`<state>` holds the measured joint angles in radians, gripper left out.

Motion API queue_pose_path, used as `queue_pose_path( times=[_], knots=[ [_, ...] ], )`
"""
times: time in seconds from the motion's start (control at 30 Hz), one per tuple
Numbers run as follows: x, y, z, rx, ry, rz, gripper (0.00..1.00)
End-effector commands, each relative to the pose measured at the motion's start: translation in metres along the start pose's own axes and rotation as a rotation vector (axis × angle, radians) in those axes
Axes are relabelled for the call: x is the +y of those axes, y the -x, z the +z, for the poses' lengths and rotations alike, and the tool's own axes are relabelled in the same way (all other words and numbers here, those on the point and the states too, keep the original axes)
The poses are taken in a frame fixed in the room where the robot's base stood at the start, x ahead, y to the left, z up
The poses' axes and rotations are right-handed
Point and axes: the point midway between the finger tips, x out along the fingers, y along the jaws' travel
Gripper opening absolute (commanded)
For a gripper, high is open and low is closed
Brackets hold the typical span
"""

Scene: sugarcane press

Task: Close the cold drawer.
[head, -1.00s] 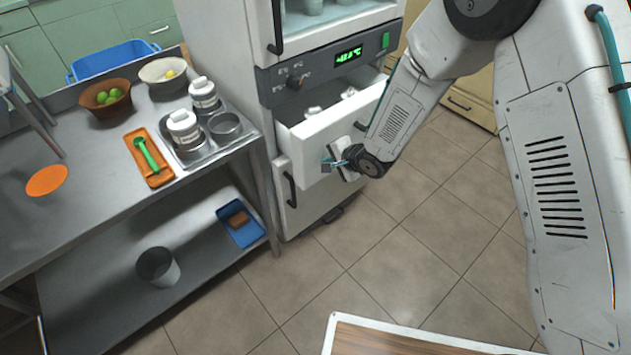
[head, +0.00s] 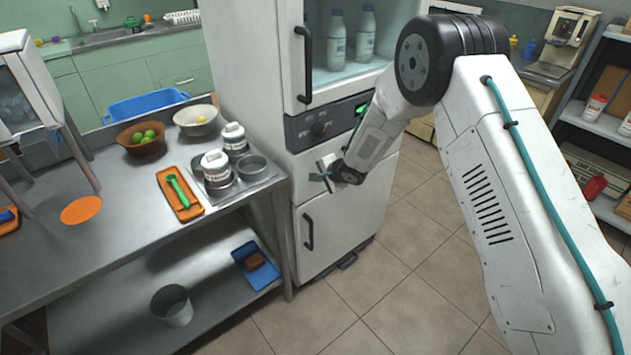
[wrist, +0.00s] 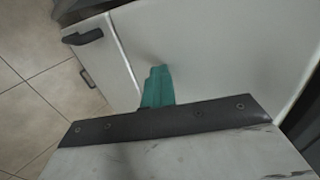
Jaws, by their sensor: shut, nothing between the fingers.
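The cold drawer (head: 305,178) is the white front under the control panel of the tall white fridge (head: 245,70). In the head view its front looks flush, or nearly so, with the cabinet; my arm hides its right part. In the wrist view my shut, empty fingers (wrist: 158,86) point at a plain white panel, the drawer front (wrist: 215,45). I cannot tell whether they touch it.
Below the drawer is a shut lower door with a dark handle (head: 308,232). A steel table (head: 110,245) with bowls, trays and jars stands close on the left. Tiled floor (head: 400,240) is open in front of the fridge. Shelves (head: 590,125) stand at the far right.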

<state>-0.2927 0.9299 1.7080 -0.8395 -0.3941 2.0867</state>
Motion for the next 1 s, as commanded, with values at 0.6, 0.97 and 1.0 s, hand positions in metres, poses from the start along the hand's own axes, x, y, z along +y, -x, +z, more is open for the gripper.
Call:
queue_pose_path(
  times=[0.6,0.97,1.0],
  knots=[
    [0.011,0.016,0.004,-0.007,0.006,-0.008,0.00],
    [0.020,0.097,-0.004,0.000,0.001,-0.006,0.00],
    [0.020,0.103,-0.005,0.000,0.001,-0.006,0.00]
  ],
)
